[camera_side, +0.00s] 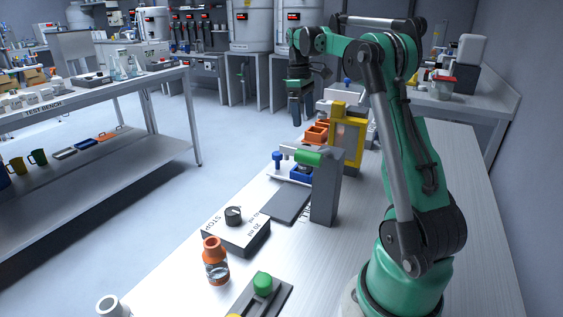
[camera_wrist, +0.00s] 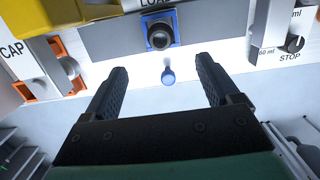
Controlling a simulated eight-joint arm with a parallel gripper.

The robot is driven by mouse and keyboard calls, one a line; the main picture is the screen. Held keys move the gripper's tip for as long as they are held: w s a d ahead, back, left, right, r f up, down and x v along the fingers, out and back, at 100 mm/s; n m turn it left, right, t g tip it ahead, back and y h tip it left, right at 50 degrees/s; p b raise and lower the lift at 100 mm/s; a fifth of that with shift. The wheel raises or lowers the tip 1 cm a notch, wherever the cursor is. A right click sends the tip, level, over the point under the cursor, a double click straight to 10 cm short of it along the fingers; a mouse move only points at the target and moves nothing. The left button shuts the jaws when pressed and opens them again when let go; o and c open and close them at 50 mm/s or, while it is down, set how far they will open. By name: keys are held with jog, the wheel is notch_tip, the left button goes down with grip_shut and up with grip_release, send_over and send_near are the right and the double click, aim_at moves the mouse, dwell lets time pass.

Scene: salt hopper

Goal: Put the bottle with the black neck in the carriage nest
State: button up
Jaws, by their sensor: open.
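The blue carriage nest (camera_wrist: 177,22) sits on a dark grey track at the top of the wrist view. A round dark ring with a paler middle (camera_wrist: 160,38) is inside it; it looks like the black neck of a bottle seen from above, but I cannot be sure. In the side view the blue nest (camera_side: 300,173) is small and partly hidden by a green cylinder. My gripper (camera_wrist: 168,80) is open and empty, its fingers apart from the nest. In the side view my gripper (camera_side: 296,115) is raised, its fingers pointing down.
A bottle with an orange neck (camera_side: 216,262) stands at the bench front; a white-necked one (camera_side: 112,306) is partly cut off.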

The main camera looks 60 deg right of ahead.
jog(key=w+a+r+t+h, duration=0.1)
jog(key=w+a+t, duration=0.1)
jog(key=a, duration=0.6)
jog(key=w+a+r+t+h, duration=0.1)
jog(key=a+t, duration=0.1)
jog(key=a, duration=0.7)
jog(key=s+a+f+t+y, duration=0.1)
jog(key=s+a+f+t, duration=0.1)
jog(key=a, duration=0.4)
jog(key=s+a+f+t+y, duration=0.1)
jog(key=s+a+f+t, duration=0.1)
jog(key=a, duration=0.5)
jog(key=shift+s+f+t, duration=0.3)
jog(key=shift+s+f, duration=0.15)
jog(key=shift+f, duration=0.35)
